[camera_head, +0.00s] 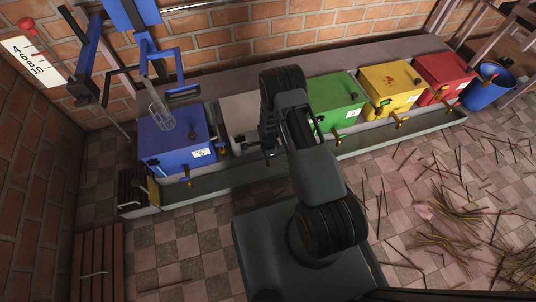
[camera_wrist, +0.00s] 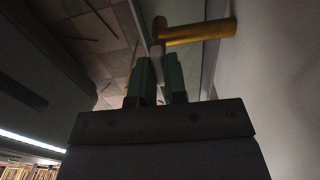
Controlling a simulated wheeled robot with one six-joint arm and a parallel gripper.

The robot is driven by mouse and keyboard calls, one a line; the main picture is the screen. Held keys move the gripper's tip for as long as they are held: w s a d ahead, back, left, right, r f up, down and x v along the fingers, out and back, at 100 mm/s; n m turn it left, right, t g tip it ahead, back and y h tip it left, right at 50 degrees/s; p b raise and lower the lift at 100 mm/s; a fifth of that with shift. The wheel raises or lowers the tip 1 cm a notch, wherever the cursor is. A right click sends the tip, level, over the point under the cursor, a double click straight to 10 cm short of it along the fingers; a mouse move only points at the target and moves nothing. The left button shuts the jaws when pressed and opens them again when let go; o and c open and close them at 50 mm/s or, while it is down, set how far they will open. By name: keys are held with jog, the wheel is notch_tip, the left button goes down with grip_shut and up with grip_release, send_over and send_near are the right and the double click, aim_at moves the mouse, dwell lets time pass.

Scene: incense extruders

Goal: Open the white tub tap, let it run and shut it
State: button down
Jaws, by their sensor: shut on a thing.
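The white tub (camera_head: 238,112) stands between the blue and green tubs, partly hidden behind my arm. Its pale wall (camera_wrist: 275,80) fills the right of the wrist view. In the head view my gripper is at the tub's front and the tap is hard to make out. Whether anything flows from the tap is not visible.
A blue tub (camera_head: 170,145) stands left; green (camera_head: 335,95), yellow (camera_head: 390,85) and red (camera_head: 443,75) tubs stand right, with brass taps over a grey trough (camera_head: 245,177). A blue bucket (camera_head: 487,88) stands far right. Sticks (camera_head: 460,220) litter the floor at right.

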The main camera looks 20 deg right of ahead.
jog(key=c, duration=1.2)
grip_release()
jog(key=shift+o, duration=0.2)
notch_tip(320, 180, up, 14)
jog(key=p, duration=0.5)
jog(key=shift+p, duration=0.3)
notch_tip(320, 180, up, 38)
jog(key=s+r+n+t+p, duration=0.15)
jog(key=n+p, duration=0.65)
jog(key=p, duration=0.8)
jog(key=s+r+n+t+p, duration=0.1)
jog(key=s+r+n+p, duration=0.4)
jog(key=r, duration=0.9)
jog(key=s+r+n+t+p, duration=0.1)
jog(key=s+r+n+p, duration=0.4)
jog(key=s+r+p, duration=0.5)
jog(key=p+v, duration=0.1)
jog(key=v, duration=0.3)
jog(key=shift+w+a+r, duration=0.2)
jog(key=shift+a+r, duration=0.1)
jog(key=shift+r, duration=0.2)
